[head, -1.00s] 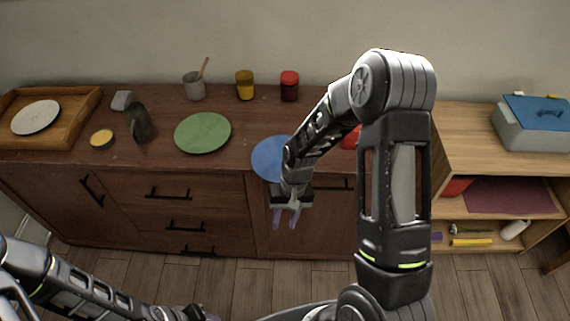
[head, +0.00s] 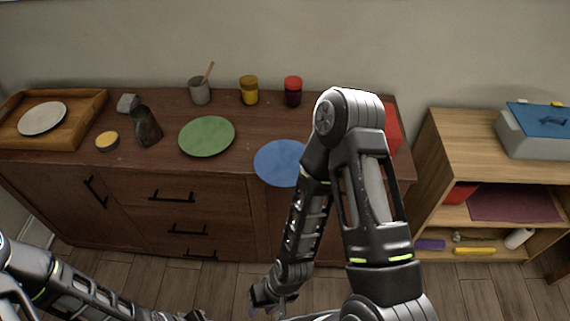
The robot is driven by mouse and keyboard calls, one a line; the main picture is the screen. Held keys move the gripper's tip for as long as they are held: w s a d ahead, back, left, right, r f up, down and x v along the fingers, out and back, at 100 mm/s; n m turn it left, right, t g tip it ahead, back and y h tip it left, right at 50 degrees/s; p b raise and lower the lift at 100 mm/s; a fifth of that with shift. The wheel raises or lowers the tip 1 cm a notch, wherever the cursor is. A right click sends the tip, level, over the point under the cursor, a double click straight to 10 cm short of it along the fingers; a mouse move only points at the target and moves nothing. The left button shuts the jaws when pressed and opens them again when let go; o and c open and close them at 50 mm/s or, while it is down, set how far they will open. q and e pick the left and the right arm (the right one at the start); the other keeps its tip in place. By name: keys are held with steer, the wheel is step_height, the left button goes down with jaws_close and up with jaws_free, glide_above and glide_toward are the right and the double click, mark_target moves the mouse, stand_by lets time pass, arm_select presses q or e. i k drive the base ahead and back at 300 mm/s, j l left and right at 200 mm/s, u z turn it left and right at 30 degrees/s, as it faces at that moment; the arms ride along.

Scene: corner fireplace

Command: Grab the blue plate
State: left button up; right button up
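The blue plate (head: 276,163) lies flat on top of the brown wooden cabinet (head: 225,168), close to its front edge. My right arm's links hide its right part. My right gripper (head: 266,309) is low at the bottom edge of the head view, in front of the cabinet and apart from the plate. Its fingers are small and partly cut off, so its opening is unclear. My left gripper (head: 200,315) only just shows at the bottom edge, and its fingers cannot be made out.
A green plate (head: 207,136) lies left of the blue one. A dark pepper-mill-like object (head: 147,127), a yellow-topped tin (head: 107,141), and a wooden tray (head: 75,110) with a white plate (head: 42,118) are farther left. Jars stand behind. A red object (head: 393,128) is partly behind my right arm.

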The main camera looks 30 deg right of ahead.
mark_target(277, 163)
steer(key=i+j, duration=0.2)
steer(key=j, duration=0.15)
steer(key=i+j, duration=0.2)
steer(key=j, duration=0.15)
steer(key=i+j, duration=0.2)
steer(key=j, duration=0.15)
steer(key=i+j, duration=0.2)
steer(key=j, duration=0.15)
steer(key=i+j+z, duration=0.1)
steer(key=z, duration=1.6)
